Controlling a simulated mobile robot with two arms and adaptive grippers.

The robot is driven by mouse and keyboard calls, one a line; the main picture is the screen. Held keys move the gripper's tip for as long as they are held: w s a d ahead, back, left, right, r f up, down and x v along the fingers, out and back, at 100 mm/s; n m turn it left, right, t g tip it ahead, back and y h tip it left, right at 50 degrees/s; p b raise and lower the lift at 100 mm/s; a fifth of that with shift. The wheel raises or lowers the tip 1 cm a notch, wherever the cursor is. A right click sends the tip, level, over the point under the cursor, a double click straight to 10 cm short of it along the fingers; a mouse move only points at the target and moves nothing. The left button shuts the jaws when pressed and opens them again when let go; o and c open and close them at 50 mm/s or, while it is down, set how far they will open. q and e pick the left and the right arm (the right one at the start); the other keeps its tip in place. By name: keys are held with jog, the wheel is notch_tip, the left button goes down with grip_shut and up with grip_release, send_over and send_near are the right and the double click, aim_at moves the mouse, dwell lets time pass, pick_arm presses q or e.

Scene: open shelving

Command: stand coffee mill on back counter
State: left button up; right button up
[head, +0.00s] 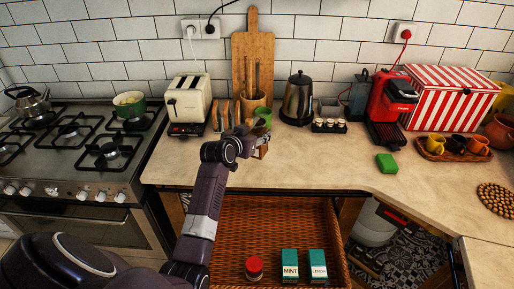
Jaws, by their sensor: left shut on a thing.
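My left gripper (250,139) is over the back counter (320,165), in front of the utensil holder. It is shut on a small brown thing, which I take for the coffee mill (262,151). Only part of the mill shows past the gripper, and its top is hidden. It looks roughly upright, close above or touching the counter; I cannot tell which. My right gripper is not in view.
A green cup (264,116), utensil holder (253,103) and kettle (298,98) stand behind. A toaster (187,102) is at left, a green sponge (387,163) at right. The counter's front middle is clear.

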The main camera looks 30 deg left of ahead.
pick_arm(q)
jog(key=shift+f, duration=3.35)
jog(key=shift+f, duration=0.1)
jog(key=o, duration=1.6)
jog(key=shift+f, duration=0.15)
jog(key=shift+c, duration=0.2)
jog(key=shift+r, duration=0.25)
jog(key=shift+s, duration=0.35)
jog(key=v, duration=1.1)
jog(key=shift+s+b, duration=0.15)
jog(key=shift+b, duration=0.25)
jog(key=shift+d+r, duration=0.1)
